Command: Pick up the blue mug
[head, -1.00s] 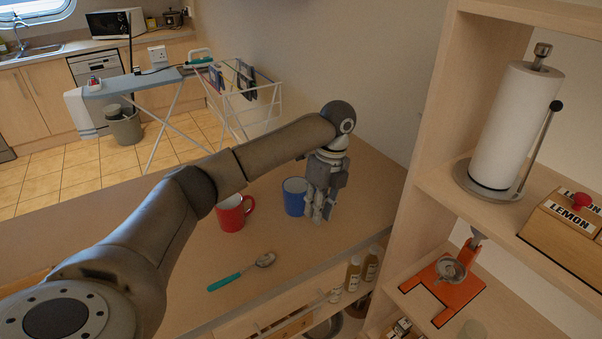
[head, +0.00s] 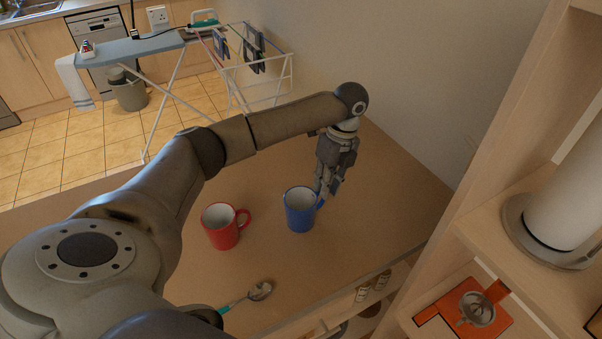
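The blue mug (head: 299,211) stands upright on the wooden counter (head: 375,215), its open top facing up and its handle towards the right. My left gripper (head: 327,192) points down at the mug's right side, with its fingers at the handle. The fingers hide part of the handle, and a bit of blue shows beside them. I cannot tell whether they are closed on it. My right gripper is not in view.
A red mug (head: 221,228) stands left of the blue one. A spoon with a teal handle (head: 259,293) lies nearer. Shelves with an orange-based device (head: 478,308) and a paper towel roll (head: 570,205) rise at the right. A wall is behind the counter.

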